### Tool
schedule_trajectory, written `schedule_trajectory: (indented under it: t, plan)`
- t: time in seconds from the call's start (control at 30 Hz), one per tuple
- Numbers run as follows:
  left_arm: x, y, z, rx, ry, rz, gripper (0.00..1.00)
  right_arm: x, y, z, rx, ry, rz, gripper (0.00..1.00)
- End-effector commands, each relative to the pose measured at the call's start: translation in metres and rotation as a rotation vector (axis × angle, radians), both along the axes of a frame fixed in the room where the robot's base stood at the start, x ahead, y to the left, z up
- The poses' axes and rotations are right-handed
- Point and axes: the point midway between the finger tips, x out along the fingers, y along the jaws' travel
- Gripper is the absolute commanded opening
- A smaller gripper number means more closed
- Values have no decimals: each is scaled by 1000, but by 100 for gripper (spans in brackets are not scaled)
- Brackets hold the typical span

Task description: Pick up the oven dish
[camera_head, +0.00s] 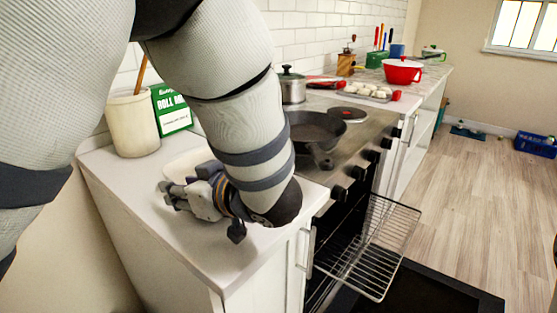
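A pale, shallow dish (184,163), which looks like the oven dish, lies on the near white counter, largely hidden behind my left gripper and arm. My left gripper (176,197) is low over the counter, at the near side of the dish. Its fingers point left, and their gap does not show clearly. I cannot tell whether they touch the dish. My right gripper is not in view.
A cream crock (133,124) and a green box (172,111) stand behind the dish. A frying pan (318,129) and a pot (292,87) sit on the stove. The oven is open, with its wire rack (372,247) sticking out. The floor at right is largely clear.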

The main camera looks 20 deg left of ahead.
Motion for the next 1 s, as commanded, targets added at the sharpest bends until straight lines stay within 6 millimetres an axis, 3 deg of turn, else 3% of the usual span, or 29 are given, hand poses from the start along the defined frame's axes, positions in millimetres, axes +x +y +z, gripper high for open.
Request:
schedule_trajectory:
  t: [0.27, 0.4, 0.43, 1.0]
  plan:
    - [2, 6, -1, 0, -2, -2, 33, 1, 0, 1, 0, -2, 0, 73]
    - [2, 5, -1, 0, -2, -2, 1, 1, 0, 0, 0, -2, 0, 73]
    - [2, 5, -1, 0, -2, -2, 0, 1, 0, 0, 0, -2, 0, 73]
    - [2, 6, 5, 4, -1, 1, 0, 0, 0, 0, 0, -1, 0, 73]
